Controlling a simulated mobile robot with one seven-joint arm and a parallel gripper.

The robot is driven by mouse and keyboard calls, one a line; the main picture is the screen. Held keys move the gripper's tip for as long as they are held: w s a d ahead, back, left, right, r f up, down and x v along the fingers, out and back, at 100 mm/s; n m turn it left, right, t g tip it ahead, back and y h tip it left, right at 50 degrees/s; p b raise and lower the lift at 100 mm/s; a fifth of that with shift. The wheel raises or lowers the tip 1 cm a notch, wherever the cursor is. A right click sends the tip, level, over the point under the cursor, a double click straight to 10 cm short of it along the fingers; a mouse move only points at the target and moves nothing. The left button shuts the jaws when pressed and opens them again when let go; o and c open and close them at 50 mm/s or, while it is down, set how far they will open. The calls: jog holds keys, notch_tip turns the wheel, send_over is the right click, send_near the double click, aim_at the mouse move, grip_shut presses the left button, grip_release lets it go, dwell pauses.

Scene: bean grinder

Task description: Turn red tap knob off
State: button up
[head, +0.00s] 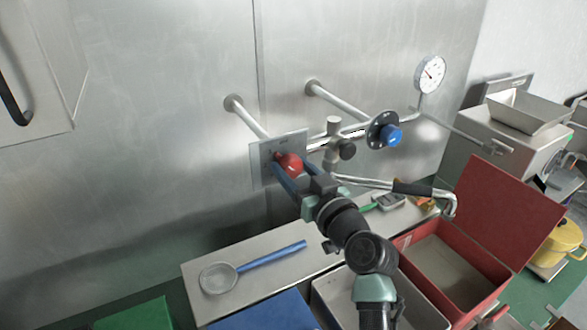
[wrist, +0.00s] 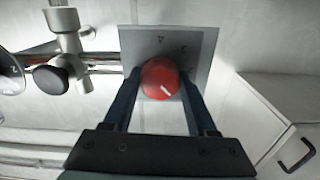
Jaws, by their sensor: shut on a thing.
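The red tap knob (head: 291,163) sits on a square grey plate (head: 262,154) on the wall pipework. It also shows in the wrist view (wrist: 160,79), round, with a white pointer mark aimed toward its lower right. The plate (wrist: 197,45) behind it bears small numbers, with a 4 at the top. My gripper (head: 284,172) is at the knob, its two blue fingers on either side of it. In the wrist view my gripper (wrist: 160,90) is shut on the knob. The fingers hide parts of the knob's sides.
A blue knob (head: 391,135) and a black knob (head: 347,149) are on the pipes to the right, with a gauge (head: 430,73) above. A metal spout (head: 375,183) runs close by my gripper. A strainer (head: 219,278) lies on the shelf below. An open red box (head: 497,210) stands right.

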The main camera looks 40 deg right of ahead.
jog(key=m+b, duration=0.1)
jog(key=m, duration=0.3)
jog(key=shift+m, duration=2)
jog(key=o, duration=1.4)
jog(key=shift+c, duration=0.2)
